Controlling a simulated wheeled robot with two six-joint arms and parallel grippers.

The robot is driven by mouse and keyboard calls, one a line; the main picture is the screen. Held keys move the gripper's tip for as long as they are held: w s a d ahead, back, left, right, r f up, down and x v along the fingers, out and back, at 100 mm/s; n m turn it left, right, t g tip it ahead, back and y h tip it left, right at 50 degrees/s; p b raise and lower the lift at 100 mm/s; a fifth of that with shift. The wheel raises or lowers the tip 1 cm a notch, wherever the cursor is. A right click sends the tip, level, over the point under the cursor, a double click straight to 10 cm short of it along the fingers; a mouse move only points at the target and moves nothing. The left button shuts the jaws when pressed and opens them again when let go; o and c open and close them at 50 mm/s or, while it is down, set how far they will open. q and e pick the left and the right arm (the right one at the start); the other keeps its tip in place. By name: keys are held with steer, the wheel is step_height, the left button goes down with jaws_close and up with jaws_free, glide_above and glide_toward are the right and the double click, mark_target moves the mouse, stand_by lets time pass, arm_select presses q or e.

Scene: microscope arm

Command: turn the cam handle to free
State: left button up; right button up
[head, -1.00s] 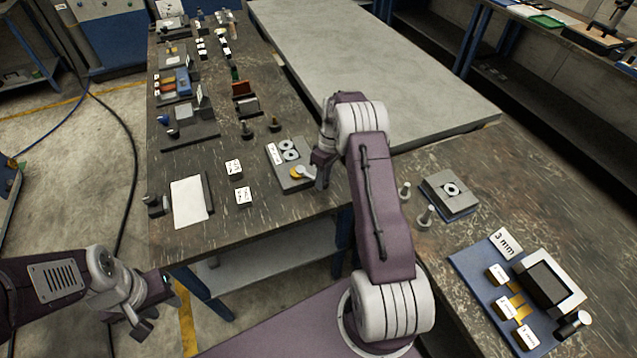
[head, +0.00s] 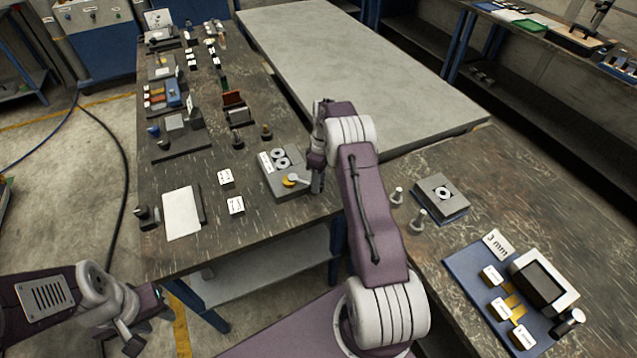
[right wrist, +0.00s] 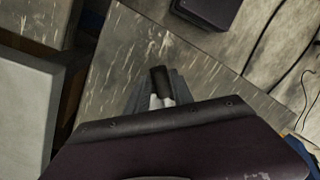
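The cam handle (head: 299,181) is a small pale lever beside a yellow disc (head: 289,180). It sits on the front right of a grey block (head: 291,193) with a white label and two round silver rings. My right gripper (head: 317,187) points down just right of the lever's end, very near it; contact cannot be told. In the right wrist view the gripper (right wrist: 160,90) shows grey fingers around a dark and white piece, and its opening is unclear. My left gripper (head: 146,326) hangs at the lower left, away from the table and empty.
A square fixture (head: 441,195) and a blue mat (head: 467,268) lie to the right. A pale slab (head: 360,65) lies behind.

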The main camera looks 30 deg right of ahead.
steer(key=shift+o, duration=0.7)
steer(key=shift+r, duration=0.3)
step_height(320, 180, up, 8)
steer(key=d, duration=0.1)
steer(key=shift+w+d+r, duration=0.15)
steer(key=shift+w, duration=0.3)
